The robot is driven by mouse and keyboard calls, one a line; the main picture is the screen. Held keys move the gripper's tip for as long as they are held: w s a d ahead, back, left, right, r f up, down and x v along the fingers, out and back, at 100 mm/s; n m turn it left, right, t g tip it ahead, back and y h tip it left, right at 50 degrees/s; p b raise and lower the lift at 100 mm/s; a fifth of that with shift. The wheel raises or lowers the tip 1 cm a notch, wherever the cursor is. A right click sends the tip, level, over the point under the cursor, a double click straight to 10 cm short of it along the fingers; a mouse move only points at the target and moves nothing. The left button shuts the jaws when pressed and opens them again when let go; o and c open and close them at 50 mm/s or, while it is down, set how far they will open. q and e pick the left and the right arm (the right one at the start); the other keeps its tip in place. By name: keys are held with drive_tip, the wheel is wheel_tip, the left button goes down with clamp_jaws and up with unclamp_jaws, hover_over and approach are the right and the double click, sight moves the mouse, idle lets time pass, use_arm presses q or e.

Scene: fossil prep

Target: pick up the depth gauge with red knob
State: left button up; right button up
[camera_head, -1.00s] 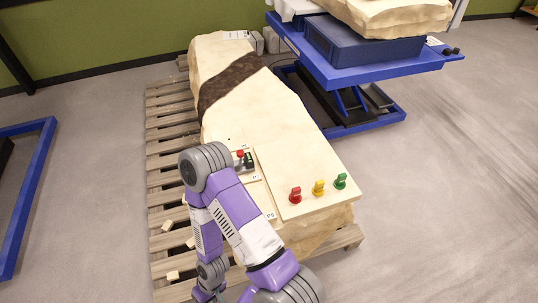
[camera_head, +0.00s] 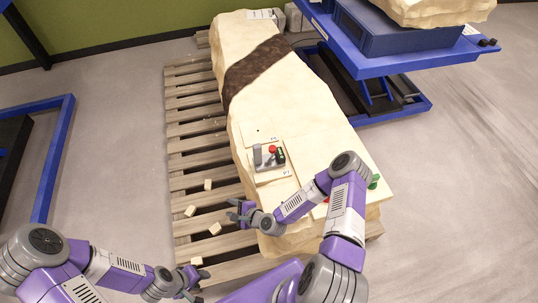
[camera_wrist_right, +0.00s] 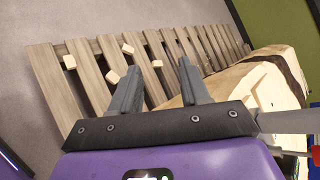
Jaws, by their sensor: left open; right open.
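On the pale board (camera_head: 372,192) at the block's near end, a small red part (camera_head: 326,200) shows beside my right forearm, which hides most of it. A green-knobbed piece (camera_head: 374,181) stands to its right. Farther left on the block, a small grey device (camera_head: 268,160) carries a red round knob (camera_head: 272,149); I cannot tell which red-knobbed thing is the depth gauge. My right gripper (camera_head: 236,212) is open and empty over the block's left edge; its fingers show in the right wrist view (camera_wrist_right: 157,85). My left gripper (camera_head: 197,283) is open, low beside the pallet.
The large cream block (camera_head: 300,105) with a dark band lies on a wooden pallet (camera_head: 196,140). Several small pale cubes (camera_head: 215,228) lie on the slats. A blue lift table (camera_head: 390,62) stands at the back right. A blue frame (camera_head: 50,160) is at left.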

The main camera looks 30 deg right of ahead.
sight(273, 152)
drive_tip(key=w+d+r+m+t+h, duration=0.1)
drive_tip(key=d+m, duration=0.2)
drive_tip(key=w+d+r+m+t+h+p, duration=0.1)
drive_tip(key=w+d+r+m+t+h, duration=0.1)
drive_tip(key=d+m, duration=0.1)
drive_tip(key=w+d+r+m+t+h, duration=0.1)
drive_tip(key=w+d+m, duration=0.1)
drive_tip(key=d+m, duration=0.1)
drive_tip(key=shift+d+r+m+h, duration=0.15)
drive_tip(key=shift+d+m+h, duration=0.15)
drive_tip(key=shift+d, duration=0.05)
drive_tip(key=d+r+m+h, duration=0.1)
drive_tip(key=d+m+h, duration=0.1)
drive_tip(key=d+m, duration=0.1)
drive_tip(key=d+r+m+t+h, duration=0.1)
drive_tip(key=d+m+h, duration=0.1)
drive_tip(key=d+m, duration=0.1)
drive_tip(key=d+r+m+t+h+p, duration=0.1)
drive_tip(key=d+m+h, duration=0.1)
drive_tip(key=d, duration=0.3)
drive_tip(key=shift+w+d+r+m+h, duration=0.2)
drive_tip(key=shift+r+m+h, duration=0.1)
drive_tip(key=shift+m, duration=0.2)
drive_tip(key=x, duration=0.6)
drive_tip(key=shift+d+f, duration=0.1)
drive_tip(key=shift+d, duration=0.2)
drive_tip(key=shift+w+d, duration=0.15)
drive_tip(key=shift+w, duration=0.3)
clamp_jaws()
